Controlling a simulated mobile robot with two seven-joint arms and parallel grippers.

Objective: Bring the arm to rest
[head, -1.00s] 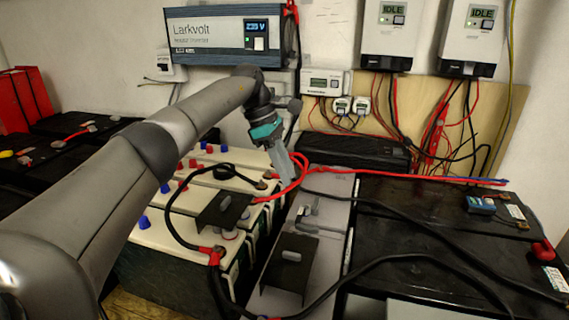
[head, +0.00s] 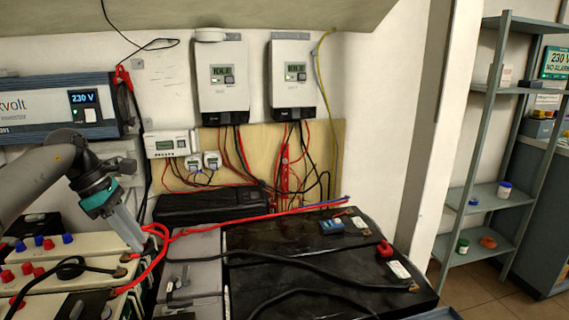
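My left arm comes in from the left edge. Its gripper (head: 137,246) points down and to the right, with a teal band and pale grey fingers. The fingertips are beside the red cable (head: 160,236), over the right end of the cream batteries (head: 70,246). The fingers overlap from this angle, so their gap does not show. I see nothing held between them. Whether the tips touch the cable or a battery is unclear. My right gripper is not in view.
Black batteries (head: 290,248) with cables stand right of the grey strip (head: 196,243). The inverter (head: 55,108) hangs behind my arm. Two charge controllers (head: 222,78) are on the wall. A metal shelf (head: 484,196) stands at the right, with open floor before it.

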